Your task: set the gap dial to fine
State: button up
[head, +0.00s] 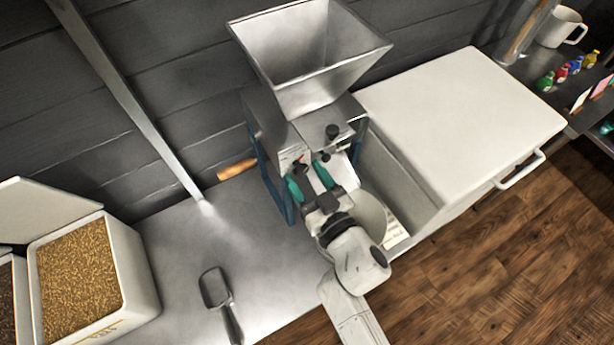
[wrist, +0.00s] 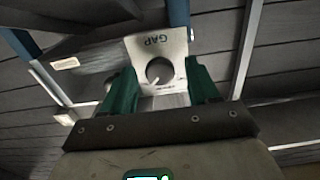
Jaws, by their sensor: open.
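The grain mill has a metal hopper (head: 310,60) on a blue frame. In the wrist view, a pale plate (wrist: 160,45) marked GAP carries the round grey gap dial (wrist: 159,71). A short pale pointer line shows at the dial's lower left. No fine or coarse marks are readable. My gripper (head: 308,177) is at the front of the mill with its green fingers toward it. The fingers (wrist: 163,72) are open, one on each side of the dial in the wrist view. I cannot tell whether they touch it. In the head view I cannot make out the dial.
A white lidded chest (head: 465,120) stands right of the mill. A grain bin (head: 130,270) and a scoop (head: 216,290) are on the metal bench (head: 180,255) at left. A wooden handle (head: 236,169) lies beside the mill frame. A mug (head: 560,28) is at the far right.

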jog(key=c, duration=1)
jog(key=shift+n, duration=0.3)
jog(key=n, duration=0.3)
jog(key=shift+d+n, duration=0.1)
jog(key=shift+n, duration=0.3)
jog(key=n, duration=0.4)
jog(key=n+b, duration=0.1)
jog(key=n, duration=0.4)
jog(key=shift+n+b, duration=0.3)
jog(key=shift+n, duration=1.9)
